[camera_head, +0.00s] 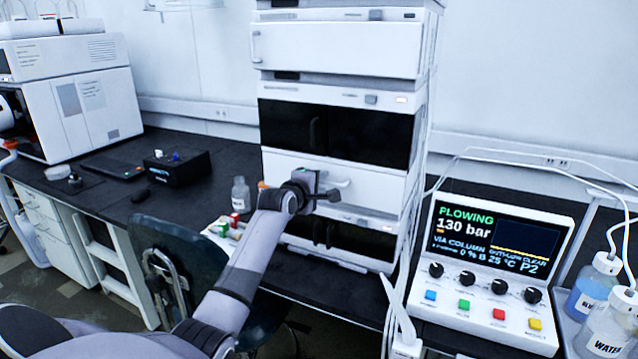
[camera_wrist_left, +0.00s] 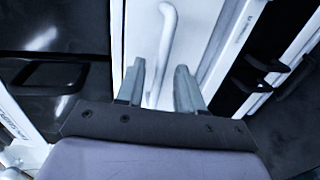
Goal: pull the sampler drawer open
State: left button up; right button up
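The sampler drawer looks to be the white front (camera_head: 378,190) in the middle of the tall instrument stack, between two dark-windowed modules; it appears closed. Its pale bar handle (camera_head: 341,184) is partly hidden by my left gripper (camera_head: 326,190), which is right in front of it. In the left wrist view the curved white handle (camera_wrist_left: 167,40) runs down between the two grey fingers of my left gripper (camera_wrist_left: 160,82). The fingers are apart, with visible gaps to the handle. Whether the fingertips reach around its depth I cannot tell. My right gripper is not in view.
A clear bottle (camera_head: 241,195) and a small tray of vials (camera_head: 226,230) stand left of the stack. A dark chair (camera_head: 165,250) is beside my left arm. A control panel (camera_head: 490,265) stands right, with tubing hanging between it and the stack.

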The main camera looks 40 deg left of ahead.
pick_arm(q)
grip_shut()
dwell(1.5)
